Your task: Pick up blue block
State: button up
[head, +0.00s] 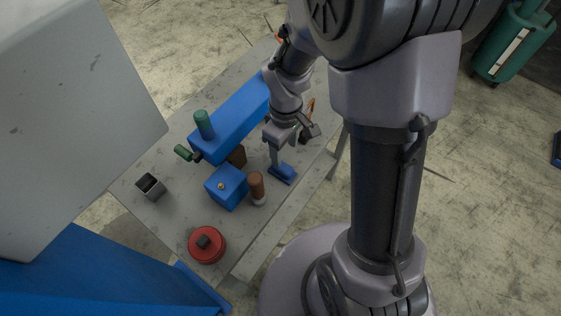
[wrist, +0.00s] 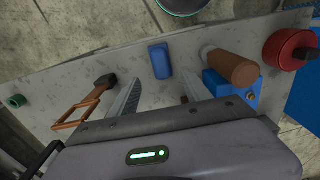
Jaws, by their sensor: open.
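The blue block (head: 284,173) is small and flat and lies on the grey table near the edge on my side. In the wrist view the blue block (wrist: 160,61) lies just beyond the fingertips, roughly in line with the gap between them. My gripper (head: 287,151) is over the table, with one finger reaching down close to the block in the head view. In the wrist view my gripper (wrist: 160,80) is open, with its fingers apart and nothing between them. I cannot tell whether a finger touches the block.
A blue box with a knob (head: 226,187) and a brown cylinder (head: 257,186) stand left of the block. A red round piece (head: 207,245), a dark square cup (head: 150,186) and a long blue body (head: 230,122) share the table. An orange-handled tool (wrist: 84,105) lies left in the wrist view.

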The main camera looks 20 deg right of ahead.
aim_at(283, 166)
notch_tip(283, 166, down, 10)
jog(key=b, duration=0.4)
jog(key=shift+a, duration=0.15)
jog(key=shift+w+r, duration=0.1)
grip_shut()
